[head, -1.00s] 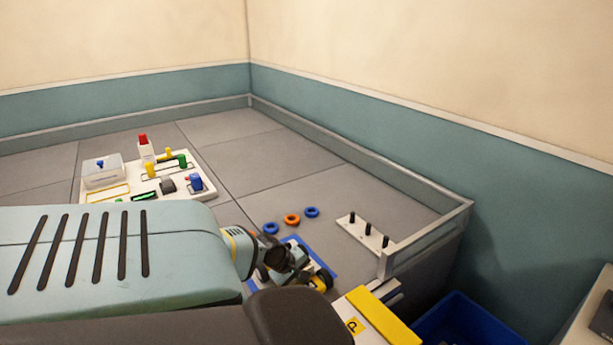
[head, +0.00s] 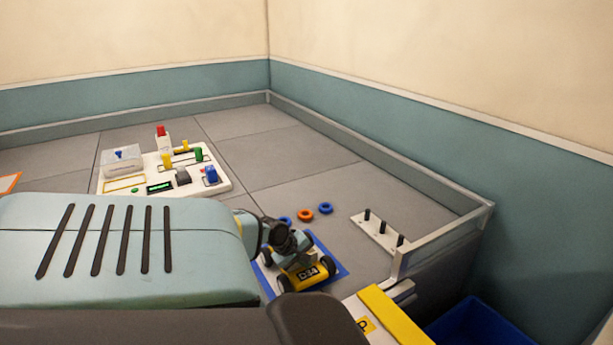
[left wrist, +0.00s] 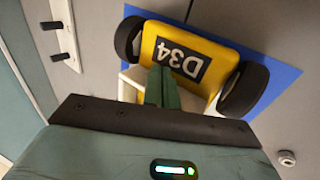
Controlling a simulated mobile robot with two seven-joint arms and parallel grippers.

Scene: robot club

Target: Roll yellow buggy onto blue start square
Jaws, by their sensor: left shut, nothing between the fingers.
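The yellow buggy (head: 308,274) has black wheels and a "D34" plate. It stands on the blue start square (head: 335,262), whose blue border shows around it. In the left wrist view the buggy (left wrist: 215,58) fills the upper middle, with the blue square (left wrist: 281,82) showing beside its right wheel. My left gripper (head: 291,258) is over the buggy's rear part in the head view. Its green fingers (left wrist: 161,84) are shut with nothing between them, close to the buggy's plate; I cannot tell if they touch it. My right gripper is not in view.
Blue and orange rings (head: 305,215) lie behind the square. A white strip with black pegs (head: 380,232) stands near the metal edge rail. A white board with coloured controls (head: 205,185) is further left. A blue bin (head: 475,325) stands below at right.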

